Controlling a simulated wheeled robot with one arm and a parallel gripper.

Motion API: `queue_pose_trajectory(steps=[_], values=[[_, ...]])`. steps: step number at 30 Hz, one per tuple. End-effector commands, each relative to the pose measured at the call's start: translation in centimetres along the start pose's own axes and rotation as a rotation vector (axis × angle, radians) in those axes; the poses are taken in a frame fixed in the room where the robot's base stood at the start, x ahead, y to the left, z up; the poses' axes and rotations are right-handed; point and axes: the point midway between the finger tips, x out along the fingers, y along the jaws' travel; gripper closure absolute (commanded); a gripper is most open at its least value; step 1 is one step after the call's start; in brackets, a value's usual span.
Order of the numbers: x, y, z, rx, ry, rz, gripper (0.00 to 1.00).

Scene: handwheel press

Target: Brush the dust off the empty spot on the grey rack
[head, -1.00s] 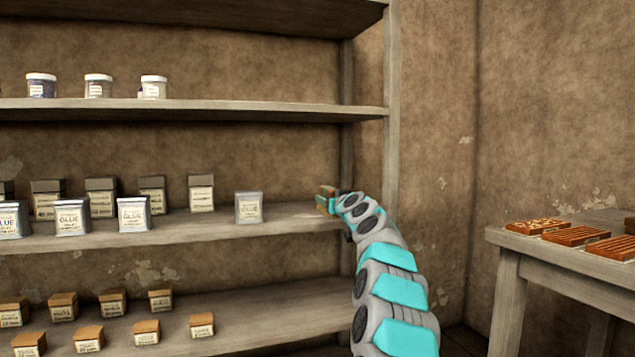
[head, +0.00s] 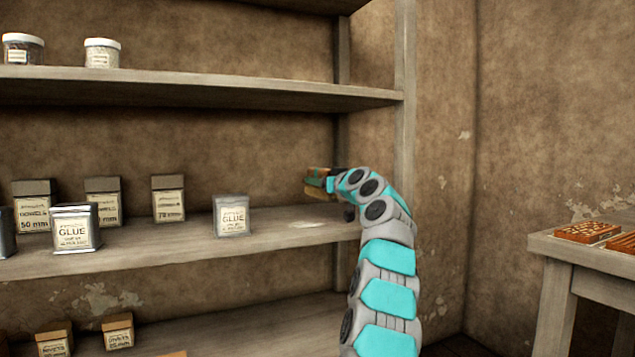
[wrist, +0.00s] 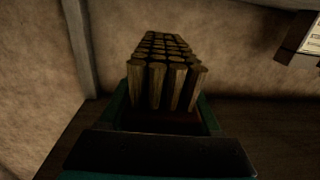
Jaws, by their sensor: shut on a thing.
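The grey rack (head: 150,240) fills the left and middle of the head view. A pale dust patch (head: 308,224) lies on the bare right part of its middle shelf, right of the last glue tin (head: 231,216). My gripper (head: 326,184) is shut on a brush (head: 315,181) and holds it above the shelf, over or near the patch; the exact gap is unclear. In the wrist view, the brush's thick brown bristle tufts (wrist: 165,75) show in front of my gripper (wrist: 160,140). The dust is not visible there.
A rack post (head: 404,120) rises close to my arm on the right. A wooden table (head: 570,254) with brown slatted blocks (head: 587,232) stands at the far right.

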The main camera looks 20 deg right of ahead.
Motion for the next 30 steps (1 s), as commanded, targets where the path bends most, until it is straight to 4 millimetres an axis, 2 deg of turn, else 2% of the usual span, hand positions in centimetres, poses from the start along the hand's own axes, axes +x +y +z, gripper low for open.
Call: queue_pose_trajectory(steps=[16,30], values=[[0.0,-0.1,5.2,0.001,0.000,-0.001,1.00],[0.0,-0.1,5.5,0.000,0.000,0.000,1.00]])
